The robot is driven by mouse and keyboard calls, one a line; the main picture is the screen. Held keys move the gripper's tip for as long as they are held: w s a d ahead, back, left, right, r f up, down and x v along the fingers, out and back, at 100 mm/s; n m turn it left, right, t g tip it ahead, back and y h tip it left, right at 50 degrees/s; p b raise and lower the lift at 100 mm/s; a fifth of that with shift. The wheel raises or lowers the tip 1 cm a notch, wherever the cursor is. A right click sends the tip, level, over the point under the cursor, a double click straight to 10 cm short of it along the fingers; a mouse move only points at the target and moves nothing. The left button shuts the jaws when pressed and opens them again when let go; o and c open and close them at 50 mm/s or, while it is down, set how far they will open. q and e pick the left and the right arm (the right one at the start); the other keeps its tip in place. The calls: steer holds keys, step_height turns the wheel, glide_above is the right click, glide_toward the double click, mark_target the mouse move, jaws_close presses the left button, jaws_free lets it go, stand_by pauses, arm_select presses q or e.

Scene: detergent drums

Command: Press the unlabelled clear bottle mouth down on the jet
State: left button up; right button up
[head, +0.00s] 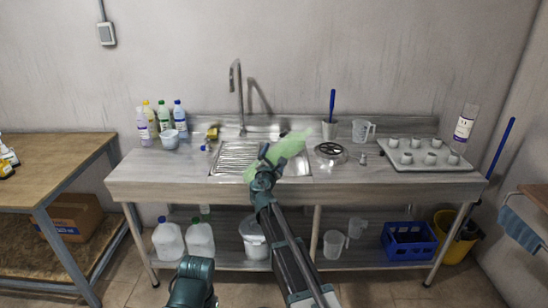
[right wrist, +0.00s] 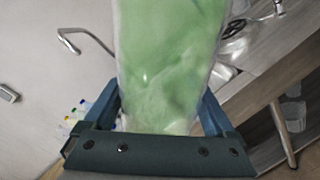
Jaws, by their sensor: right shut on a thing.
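A pale green, see-through bottle (head: 288,146) with no label in sight is held tilted above the right side of the sink. It fills the middle of the right wrist view (right wrist: 172,65). My right gripper (head: 265,172) is shut on it, with its fingers on either side in the right wrist view (right wrist: 168,120). I cannot make out the bottle's mouth. The round rinser with the dark star-shaped jet plate (head: 330,150) sits on the counter just right of the bottle, apart from it. My left gripper is not in view.
A tall tap (head: 237,92) stands behind the sink (head: 232,157). Several bottles (head: 164,116) stand at left.

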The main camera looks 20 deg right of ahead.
steer(key=m, duration=0.9)
steer(key=m, duration=0.9)
stand_by(0.4)
